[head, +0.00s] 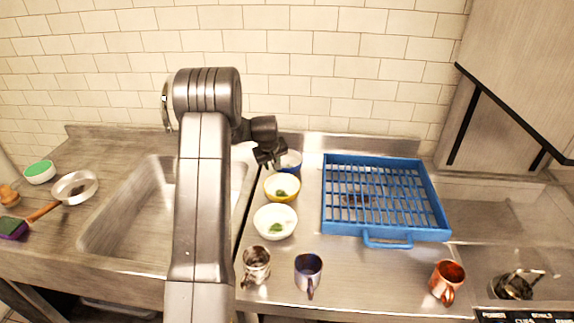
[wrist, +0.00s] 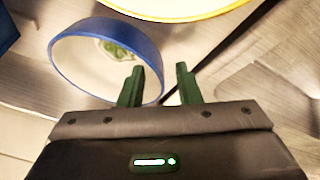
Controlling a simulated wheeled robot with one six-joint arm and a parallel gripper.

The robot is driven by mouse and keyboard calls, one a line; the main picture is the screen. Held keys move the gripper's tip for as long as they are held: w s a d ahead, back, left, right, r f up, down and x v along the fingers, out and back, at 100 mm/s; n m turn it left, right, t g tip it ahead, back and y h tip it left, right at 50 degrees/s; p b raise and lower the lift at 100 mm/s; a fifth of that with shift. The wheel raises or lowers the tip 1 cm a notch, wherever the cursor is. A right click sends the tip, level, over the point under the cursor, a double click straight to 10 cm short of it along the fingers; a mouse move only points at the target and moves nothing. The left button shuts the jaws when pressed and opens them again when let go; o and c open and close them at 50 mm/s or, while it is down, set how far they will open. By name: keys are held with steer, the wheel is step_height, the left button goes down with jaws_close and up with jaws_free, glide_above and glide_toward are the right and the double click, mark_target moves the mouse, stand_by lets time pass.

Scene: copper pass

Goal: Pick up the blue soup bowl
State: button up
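The blue soup bowl (head: 293,158) stands at the back of the steel counter, partly hidden behind my gripper (head: 270,158) in the head view. In the wrist view the blue bowl (wrist: 85,70) shows a pale inside with a green leaf design. My gripper (wrist: 160,80) is open there, its two dark fingers apart. The left finger overlaps the bowl's inside and the right finger lies outside its rim, so the right side of the rim appears between them. I cannot tell whether either finger touches the bowl.
A yellow bowl (head: 282,188) stands close in front, with a white bowl (head: 275,222) nearer still. A blue rack (head: 387,241) lies to the right. Metal mugs (head: 256,265) (head: 308,272) and a copper mug (head: 446,282) stand along the front. The sink (head: 125,215) is left.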

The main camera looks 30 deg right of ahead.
jaws_close()
